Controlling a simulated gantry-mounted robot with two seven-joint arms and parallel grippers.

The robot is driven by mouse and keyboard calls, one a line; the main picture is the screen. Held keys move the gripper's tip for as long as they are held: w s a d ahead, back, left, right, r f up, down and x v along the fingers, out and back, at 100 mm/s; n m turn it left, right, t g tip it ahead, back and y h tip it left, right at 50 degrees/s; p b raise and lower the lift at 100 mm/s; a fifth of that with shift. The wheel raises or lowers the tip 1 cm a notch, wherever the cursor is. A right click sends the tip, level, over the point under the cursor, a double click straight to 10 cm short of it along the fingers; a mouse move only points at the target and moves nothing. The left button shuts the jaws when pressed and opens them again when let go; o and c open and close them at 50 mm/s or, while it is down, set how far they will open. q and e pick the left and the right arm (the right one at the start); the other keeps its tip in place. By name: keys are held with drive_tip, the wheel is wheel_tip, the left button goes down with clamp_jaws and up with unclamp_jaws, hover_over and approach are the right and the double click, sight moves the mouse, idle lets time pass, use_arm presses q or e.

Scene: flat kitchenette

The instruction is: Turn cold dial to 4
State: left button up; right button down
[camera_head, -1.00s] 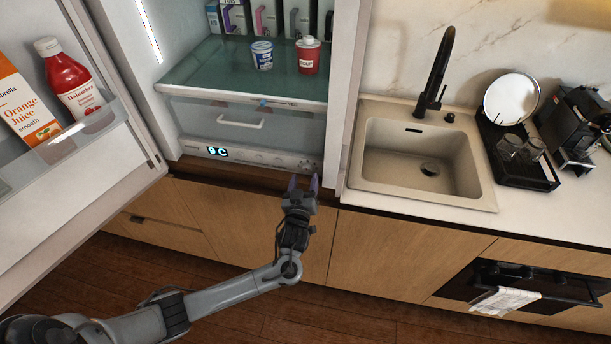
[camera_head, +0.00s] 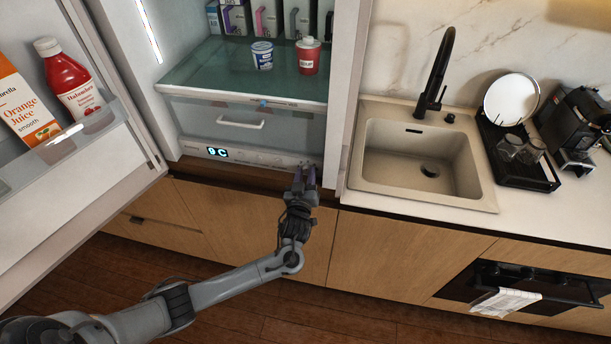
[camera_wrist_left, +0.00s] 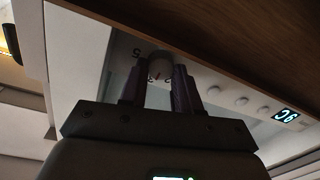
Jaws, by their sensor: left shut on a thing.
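The cold dial (camera_wrist_left: 160,68) is a small round pale knob with a red mark, on the fridge's white control panel (camera_head: 245,156). A digit, seemingly a 5, shows beside it in the left wrist view; other marks are too dark to read. My left gripper (camera_head: 305,173) reaches up to the right end of the panel. In the left wrist view its two purple fingers (camera_wrist_left: 159,90) are on either side of the dial, shut on it. The fingers hide the dial in the head view. My right gripper is not in view.
Above the panel are a drawer (camera_head: 240,124) and a glass shelf (camera_head: 215,72) with a yogurt cup and a red container. The wooden cabinet front lies below; a sink (camera_head: 415,165) is right.

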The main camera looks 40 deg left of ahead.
use_arm(q)
drive_tip(key=shift+m, duration=0.3)
drive_tip(key=m+p, duration=0.2)
drive_tip(key=m, duration=0.1)
drive_tip(key=shift+r, duration=0.1)
drive_tip(key=m+p, duration=0.2)
drive_tip(key=m, duration=0.3)
drive_tip(key=shift+t, duration=0.4)
drive_tip(key=shift+m+p, duration=0.3)
drive_tip(key=o, duration=1.1)
drive_tip(key=shift+c, duration=0.2)
